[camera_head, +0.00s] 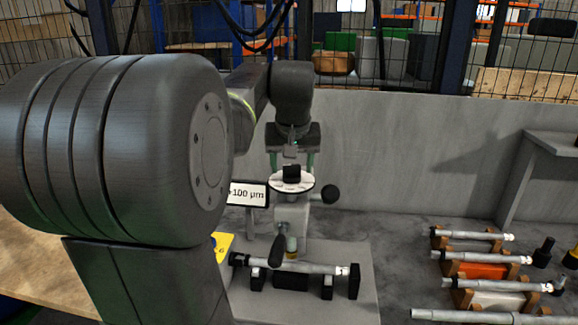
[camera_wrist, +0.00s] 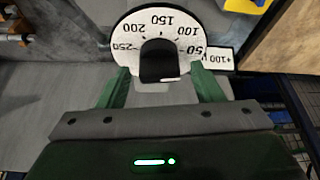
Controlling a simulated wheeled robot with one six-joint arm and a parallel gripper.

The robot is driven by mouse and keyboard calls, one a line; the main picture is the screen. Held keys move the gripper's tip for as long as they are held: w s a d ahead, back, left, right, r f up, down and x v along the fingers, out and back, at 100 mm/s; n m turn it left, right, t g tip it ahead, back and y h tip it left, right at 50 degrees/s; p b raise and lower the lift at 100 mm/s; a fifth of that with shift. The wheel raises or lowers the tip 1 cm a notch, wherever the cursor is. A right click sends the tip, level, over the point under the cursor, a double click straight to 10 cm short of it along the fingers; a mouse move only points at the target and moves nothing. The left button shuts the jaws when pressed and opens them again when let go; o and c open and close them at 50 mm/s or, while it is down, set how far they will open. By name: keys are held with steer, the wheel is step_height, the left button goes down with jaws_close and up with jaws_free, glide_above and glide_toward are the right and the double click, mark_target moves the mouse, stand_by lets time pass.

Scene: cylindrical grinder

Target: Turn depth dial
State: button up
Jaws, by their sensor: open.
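The depth dial (camera_head: 305,184) is a white disc with a black knob (camera_head: 291,172) at its centre, on a grey machine stand. In the wrist view the dial (camera_wrist: 130,35) shows marks from 50 to 250, upside down, and the knob (camera_wrist: 158,60) stands in the middle. My gripper (camera_head: 290,163) is above the dial. In the wrist view, the green fingers of my gripper (camera_wrist: 160,76) are open, one on each side of the knob, with gaps between them and it. A small display (camera_head: 247,194) reads +100 µm; in the wrist view it (camera_wrist: 219,58) reads +100.
A black ball handle (camera_head: 329,194) sticks out right of the dial. A metal shaft (camera_head: 300,267) lies on black supports below it. Several shafts rest on a rack (camera_head: 485,270) at the right.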

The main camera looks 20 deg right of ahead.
steer(key=shift+w+d+f, duration=0.1)
steer(key=shift+w+f, duration=0.05)
steer(key=shift+f, duration=0.25)
steer(key=c, duration=0.9)
steer(key=shift+c, duration=0.2)
steer(key=shift+n+p, duration=0.3)
steer(key=shift+n, duration=0.1)
steer(key=n+y+p, duration=0.1)
steer(key=n, duration=0.1)
steer(key=shift+r+n+p, duration=0.15)
steer(key=shift+n+p, duration=0.15)
steer(key=shift+p, duration=0.05)
steer(key=shift+n+y+p, duration=0.8)
steer(key=shift+n+y, duration=0.2)
steer(key=shift+n, duration=1.2)
